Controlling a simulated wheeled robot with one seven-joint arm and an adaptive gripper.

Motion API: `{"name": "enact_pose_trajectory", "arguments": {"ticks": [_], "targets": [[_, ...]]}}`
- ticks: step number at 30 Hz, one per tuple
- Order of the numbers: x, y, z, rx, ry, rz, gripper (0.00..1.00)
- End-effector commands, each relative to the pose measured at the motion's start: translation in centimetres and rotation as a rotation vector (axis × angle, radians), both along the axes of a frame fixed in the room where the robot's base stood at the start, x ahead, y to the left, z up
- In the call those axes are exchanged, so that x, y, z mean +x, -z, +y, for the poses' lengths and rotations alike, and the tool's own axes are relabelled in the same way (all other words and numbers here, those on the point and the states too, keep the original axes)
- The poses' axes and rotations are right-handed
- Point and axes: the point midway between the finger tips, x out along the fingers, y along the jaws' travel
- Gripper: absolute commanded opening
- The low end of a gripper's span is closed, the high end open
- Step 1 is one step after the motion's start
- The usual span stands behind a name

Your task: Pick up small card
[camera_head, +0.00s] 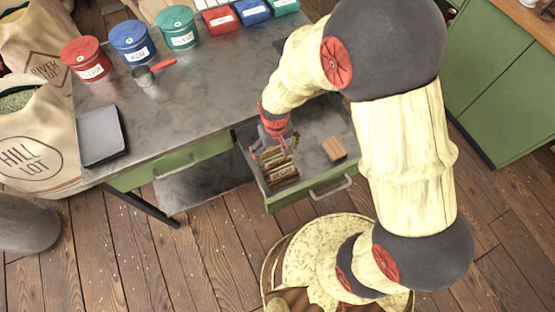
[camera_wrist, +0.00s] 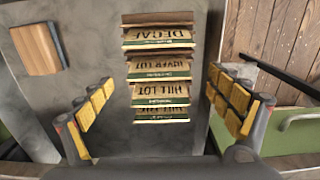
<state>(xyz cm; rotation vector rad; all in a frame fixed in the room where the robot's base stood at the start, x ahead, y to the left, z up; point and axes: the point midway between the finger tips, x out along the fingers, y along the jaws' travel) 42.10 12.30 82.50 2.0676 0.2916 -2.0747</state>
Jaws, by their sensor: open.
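Several small cards stand in a row in the open drawer (camera_head: 310,187). In the wrist view they are tan with dark green bottom edges: a DECAF card (camera_wrist: 158,38), a RIVER LOT card (camera_wrist: 159,68), a HILL LOT card (camera_wrist: 160,92) and one partly covered behind it (camera_wrist: 161,115). Brown strips show between some of them. In the head view the row of cards (camera_head: 279,167) sits at the drawer's left side. My gripper (camera_wrist: 163,105) is open and empty above the drawer, its yellow-padded fingers on either side of the row. In the head view my gripper (camera_head: 275,133) partly covers the drawer's back left.
A wooden block (camera_head: 334,149) lies at the drawer's right; it also shows in the wrist view (camera_wrist: 37,48). The drawer has a metal handle (camera_head: 331,190). The grey worktop (camera_head: 205,90) carries canisters (camera_head: 132,42), a scoop (camera_head: 143,76) and a dark flat tray (camera_head: 101,136).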

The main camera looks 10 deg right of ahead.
Motion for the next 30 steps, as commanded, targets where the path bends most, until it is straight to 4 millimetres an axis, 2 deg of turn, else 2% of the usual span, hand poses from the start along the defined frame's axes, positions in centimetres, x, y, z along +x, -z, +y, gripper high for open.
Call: {"name": "enact_pose_trajectory", "arguments": {"ticks": [5, 13, 20, 30], "targets": [[0.0, 1.5, -0.1, 0.0, 0.0, 0.0, 0.91], [0.1, 5.2, -0.2, 0.0, 0.0, 0.001, 0.91], [0.1, 5.2, -0.2, 0.0, 0.0, -0.001, 0.91], [0.1, 5.2, -0.2, 0.0, 0.0, -0.001, 0.73]]}}
